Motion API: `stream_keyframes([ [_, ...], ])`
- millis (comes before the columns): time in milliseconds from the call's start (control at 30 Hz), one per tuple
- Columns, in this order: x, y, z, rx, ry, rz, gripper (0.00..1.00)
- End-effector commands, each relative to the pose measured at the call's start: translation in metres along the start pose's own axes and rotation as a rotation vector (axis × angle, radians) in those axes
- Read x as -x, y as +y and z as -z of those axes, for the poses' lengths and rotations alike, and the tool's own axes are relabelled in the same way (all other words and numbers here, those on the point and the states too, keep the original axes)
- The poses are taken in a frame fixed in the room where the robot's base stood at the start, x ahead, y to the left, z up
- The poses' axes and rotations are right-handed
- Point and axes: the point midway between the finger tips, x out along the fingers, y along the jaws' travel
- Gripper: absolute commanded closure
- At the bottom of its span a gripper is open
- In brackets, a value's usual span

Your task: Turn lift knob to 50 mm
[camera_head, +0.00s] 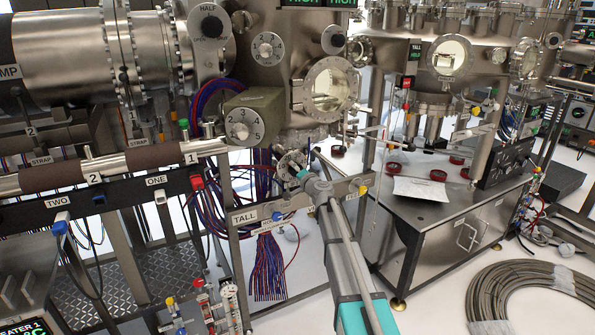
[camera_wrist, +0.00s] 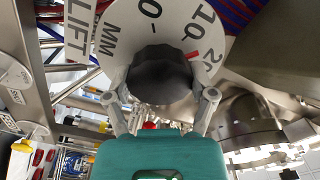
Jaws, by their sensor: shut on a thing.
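The lift knob (camera_wrist: 160,68) is a dark, rounded grip in front of a white round dial (camera_wrist: 172,28) in the wrist view. The dial shows MM, 0, 10 and part of a 20, with a red mark near the 10 and 20. A LIFT label (camera_wrist: 78,28) stands at the left. My gripper (camera_wrist: 160,90) is shut on the knob, one finger on each side. In the head view my gripper (camera_head: 303,177) reaches the dial (camera_head: 291,164) below the chamber; the gripper and arm hide much of it, and the knob is not clear.
Bundled red and blue cables (camera_head: 215,115) hang left of the dial. A metal frame bar with a TALL label (camera_head: 245,217) runs just below my gripper. A steel cabinet (camera_head: 450,225) with loose items on top stands to the right. A hose coil (camera_head: 535,295) lies on the floor.

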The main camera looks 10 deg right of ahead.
Motion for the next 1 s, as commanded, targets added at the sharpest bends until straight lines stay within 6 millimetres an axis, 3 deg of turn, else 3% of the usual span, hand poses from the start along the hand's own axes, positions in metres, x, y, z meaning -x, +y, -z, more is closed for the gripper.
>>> stream_keyframes([
  [1000,-0.0007,0.0016,0.0018,-0.968,0.007,0.0,0.76],
])
